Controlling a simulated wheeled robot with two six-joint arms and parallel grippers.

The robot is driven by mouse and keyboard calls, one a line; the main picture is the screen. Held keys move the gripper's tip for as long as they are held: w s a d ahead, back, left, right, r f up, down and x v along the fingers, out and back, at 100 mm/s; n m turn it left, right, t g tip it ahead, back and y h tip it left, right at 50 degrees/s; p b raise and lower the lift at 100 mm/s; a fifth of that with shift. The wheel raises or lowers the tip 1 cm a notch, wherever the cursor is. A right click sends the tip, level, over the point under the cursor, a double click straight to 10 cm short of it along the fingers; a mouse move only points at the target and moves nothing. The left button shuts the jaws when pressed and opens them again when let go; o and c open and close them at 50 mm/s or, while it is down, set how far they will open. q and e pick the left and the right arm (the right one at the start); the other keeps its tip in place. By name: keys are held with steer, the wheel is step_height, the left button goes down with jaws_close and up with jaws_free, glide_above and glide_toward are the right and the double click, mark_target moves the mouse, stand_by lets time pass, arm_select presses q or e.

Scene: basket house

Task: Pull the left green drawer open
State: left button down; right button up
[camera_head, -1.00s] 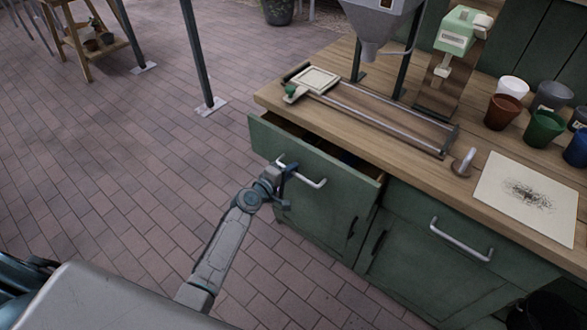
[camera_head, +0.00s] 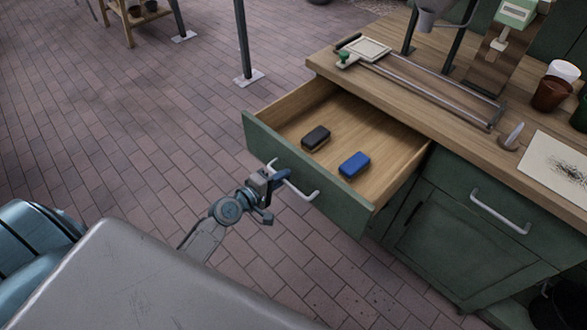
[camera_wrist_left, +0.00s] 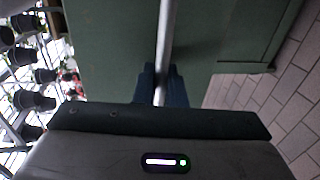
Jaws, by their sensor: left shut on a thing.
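The left green drawer (camera_head: 300,172) stands well out of the green cabinet, and its wooden inside shows. A black block (camera_head: 315,138) and a blue block (camera_head: 354,165) lie apart on the drawer floor. My left gripper (camera_head: 277,180) is shut on the metal bar handle (camera_head: 303,190) of this drawer, near the handle's left end. In the left wrist view the blue fingers (camera_wrist_left: 160,86) sit on both sides of the handle bar (camera_wrist_left: 166,45), in front of the green drawer front (camera_wrist_left: 110,45). My right gripper is not in view.
A second green drawer with a handle (camera_head: 500,212) is shut at the right. The wooden worktop (camera_head: 420,105) above carries a sliding tray (camera_head: 362,50), a paper sheet (camera_head: 560,170) and cups (camera_head: 549,94). A dark post (camera_head: 243,45) stands behind. Brick floor (camera_head: 130,130) is clear at the left.

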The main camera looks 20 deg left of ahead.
arm_select(q)
steer(key=shift+f+v, duration=0.2)
steer(key=shift+v, duration=0.8)
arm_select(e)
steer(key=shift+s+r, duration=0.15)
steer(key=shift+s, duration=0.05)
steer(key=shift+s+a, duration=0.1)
arm_select(q)
steer(key=c, duration=1.6)
jaws_free()
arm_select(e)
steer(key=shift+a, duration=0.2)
